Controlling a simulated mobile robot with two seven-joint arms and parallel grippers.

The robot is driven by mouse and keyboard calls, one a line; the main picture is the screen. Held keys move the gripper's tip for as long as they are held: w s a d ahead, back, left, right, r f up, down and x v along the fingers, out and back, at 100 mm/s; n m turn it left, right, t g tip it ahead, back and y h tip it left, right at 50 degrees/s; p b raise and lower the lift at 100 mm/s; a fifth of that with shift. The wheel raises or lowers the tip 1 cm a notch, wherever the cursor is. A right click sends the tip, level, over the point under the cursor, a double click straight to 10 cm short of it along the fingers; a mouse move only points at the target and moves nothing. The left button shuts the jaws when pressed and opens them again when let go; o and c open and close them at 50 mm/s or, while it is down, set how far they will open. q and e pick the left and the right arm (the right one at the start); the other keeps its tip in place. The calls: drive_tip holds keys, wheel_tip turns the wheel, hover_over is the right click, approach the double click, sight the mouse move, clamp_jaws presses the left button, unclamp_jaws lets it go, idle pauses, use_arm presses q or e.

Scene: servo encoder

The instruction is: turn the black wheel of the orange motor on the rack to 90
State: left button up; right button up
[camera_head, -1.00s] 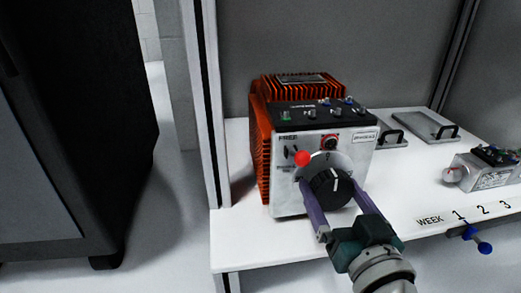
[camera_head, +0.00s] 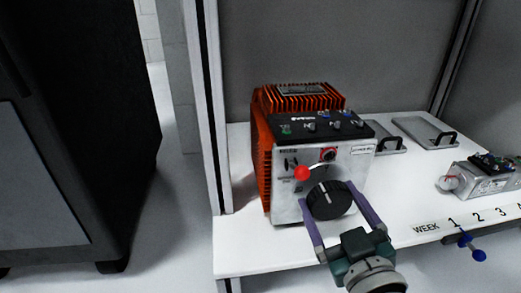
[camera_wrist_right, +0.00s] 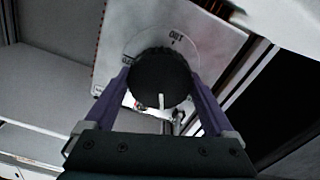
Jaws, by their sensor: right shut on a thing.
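The orange motor (camera_head: 261,150) stands upright on the white rack shelf, with a black top panel and a silver front. Its black wheel (camera_head: 330,204) sits low on the front face and bears a white line near its upper left rim. The fingers of my right gripper (camera_head: 329,196) lie on opposite sides of the wheel and are shut on it. In the right wrist view, the wheel (camera_wrist_right: 162,78) sits between both purple fingers, its white line toward the gripper. My left gripper is out of view.
A red ball knob (camera_head: 302,173) sticks out just above left of the wheel. A silver device (camera_head: 487,181) and metal plates with black handles (camera_head: 424,132) are on the shelf at right. A blue knob (camera_head: 479,255) hangs at the shelf's front edge. A rack post stands left.

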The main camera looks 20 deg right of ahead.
drive_tip(key=n, duration=0.2)
drive_tip(key=shift+n+p, duration=0.35)
drive_tip(key=shift+n, duration=0.05)
drive_tip(key=n, duration=0.3)
drive_tip(key=shift+f+n+p, duration=0.1)
drive_tip(key=shift+n+p, duration=0.2)
drive_tip(key=n, duration=0.6)
drive_tip(key=o, duration=1.1)
